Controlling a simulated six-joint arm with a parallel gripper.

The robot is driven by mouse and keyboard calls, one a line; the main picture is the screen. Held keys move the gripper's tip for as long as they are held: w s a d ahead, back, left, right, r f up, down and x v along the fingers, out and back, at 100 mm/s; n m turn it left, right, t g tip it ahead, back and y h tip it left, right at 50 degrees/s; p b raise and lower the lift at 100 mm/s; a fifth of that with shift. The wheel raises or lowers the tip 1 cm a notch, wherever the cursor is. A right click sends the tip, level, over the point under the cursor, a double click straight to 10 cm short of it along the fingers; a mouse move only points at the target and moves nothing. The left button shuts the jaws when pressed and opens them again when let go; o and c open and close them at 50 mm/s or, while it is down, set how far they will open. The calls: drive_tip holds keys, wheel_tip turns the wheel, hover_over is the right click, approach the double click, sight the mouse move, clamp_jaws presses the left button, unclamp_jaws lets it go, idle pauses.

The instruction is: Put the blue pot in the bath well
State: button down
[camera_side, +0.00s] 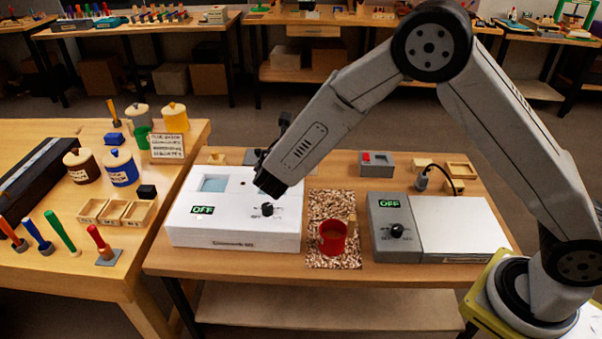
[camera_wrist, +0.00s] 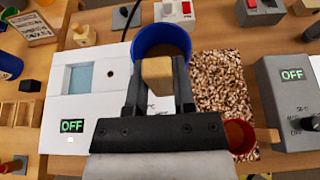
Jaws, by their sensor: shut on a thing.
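The blue pot (camera_wrist: 163,33) shows in the wrist view, with brown contents inside. My gripper (camera_wrist: 158,88) is shut on the pot's wooden handle (camera_wrist: 157,74). The pot is to the right of the bath well (camera_wrist: 81,79), a pale blue square opening in the top of the white bath unit (camera_wrist: 103,112). In the side view, the bath well (camera_side: 214,184) is open and empty. My arm hides the blue pot and the fingertips there. The bath unit's display (camera_side: 202,210) reads OFF.
A red pot (camera_side: 332,238) stands on a speckled cork mat (camera_side: 322,205) right of the bath unit. A grey and white hotplate unit (camera_side: 395,225), reading OFF, stands further right. A switch box (camera_side: 376,163) stands behind. The left table holds jars and trays.

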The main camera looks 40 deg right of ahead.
drive_tip(key=w+f, duration=0.5)
drive_tip(key=shift+a+f, duration=0.2)
drive_tip(key=shift+f, duration=0.1)
drive_tip(key=shift+w+f, duration=0.2)
drive_tip(key=shift+f, duration=1.6)
drive_tip(key=shift+f, duration=0.1)
drive_tip(key=shift+c, duration=2.2)
unclamp_jaws()
